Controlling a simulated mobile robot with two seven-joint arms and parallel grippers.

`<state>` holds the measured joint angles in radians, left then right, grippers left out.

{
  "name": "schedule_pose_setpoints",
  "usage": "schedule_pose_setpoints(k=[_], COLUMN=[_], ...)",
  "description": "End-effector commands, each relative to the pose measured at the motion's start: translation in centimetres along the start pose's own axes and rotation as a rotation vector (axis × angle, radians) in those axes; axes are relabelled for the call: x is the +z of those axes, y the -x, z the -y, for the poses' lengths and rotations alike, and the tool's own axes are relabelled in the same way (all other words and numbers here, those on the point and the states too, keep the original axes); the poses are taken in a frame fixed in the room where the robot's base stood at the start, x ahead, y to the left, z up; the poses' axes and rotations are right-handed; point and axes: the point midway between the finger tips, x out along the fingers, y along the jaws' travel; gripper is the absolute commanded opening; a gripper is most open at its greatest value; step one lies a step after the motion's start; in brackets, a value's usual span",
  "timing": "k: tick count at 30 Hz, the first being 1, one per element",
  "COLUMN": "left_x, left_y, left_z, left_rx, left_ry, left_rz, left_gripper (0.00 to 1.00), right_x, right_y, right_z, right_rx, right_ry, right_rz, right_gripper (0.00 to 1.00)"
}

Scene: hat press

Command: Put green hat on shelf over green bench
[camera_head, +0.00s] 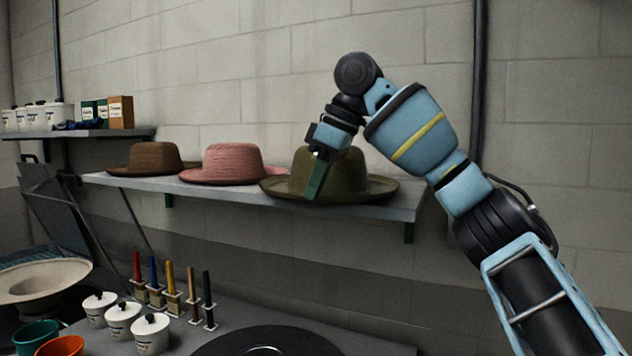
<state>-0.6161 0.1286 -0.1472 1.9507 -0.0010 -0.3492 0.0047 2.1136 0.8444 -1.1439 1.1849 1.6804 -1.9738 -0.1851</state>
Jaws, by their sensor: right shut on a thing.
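The green hat (347,176) is at the right end of the grey wall shelf (240,196), to the right of a pink hat and a brown hat. It is upright, with its brim level at the shelf top; I cannot tell whether its full weight rests there. My right gripper (313,192) reaches down from above and is shut on the green hat at the left front of its crown. Its fingers hide part of the crown and brim. Below the shelf is a bench (232,318) whose top looks grey here. My left gripper is not in view.
The pink hat (222,164) is close to the green hat's left brim, and the brown hat (154,158) is farther left. White pots (151,335) and upright coloured sticks (170,285) stand on the bench. A dark vertical pipe (479,80) runs up the wall at right.

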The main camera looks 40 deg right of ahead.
Motion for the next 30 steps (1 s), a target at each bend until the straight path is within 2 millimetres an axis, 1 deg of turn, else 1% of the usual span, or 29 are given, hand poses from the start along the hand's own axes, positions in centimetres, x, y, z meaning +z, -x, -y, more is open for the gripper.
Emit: schedule_pose_setpoints(k=[12, 13, 18, 19, 26, 30], left_x=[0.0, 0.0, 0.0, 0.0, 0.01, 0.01], left_y=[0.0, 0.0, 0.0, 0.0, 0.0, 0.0], left_z=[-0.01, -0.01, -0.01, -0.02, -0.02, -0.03], left_rx=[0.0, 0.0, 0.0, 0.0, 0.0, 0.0], left_ry=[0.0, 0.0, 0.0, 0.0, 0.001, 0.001], left_rz=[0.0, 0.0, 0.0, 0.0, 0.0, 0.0], left_gripper=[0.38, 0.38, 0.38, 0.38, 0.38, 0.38], right_x=[0.11, 0.11, 0.1, 0.1, 0.11, 0.07], right_y=[-0.24, -0.24, -0.25, -0.25, -0.26, 0.43], right_z=[-0.01, 0.0, 0.0, 0.0, 0.0, 0.02], right_rx=[0.0, 0.0, 0.0, 0.0, 0.0, 0.001], right_ry=[0.0, 0.0, 0.0, 0.0, 0.0, 0.0], right_rz=[-0.001, -0.001, 0.0, 0.0, 0.001, 0.0], right_gripper=[0.0, 0.11, 0.34, 0.36, 0.36, 0.36])
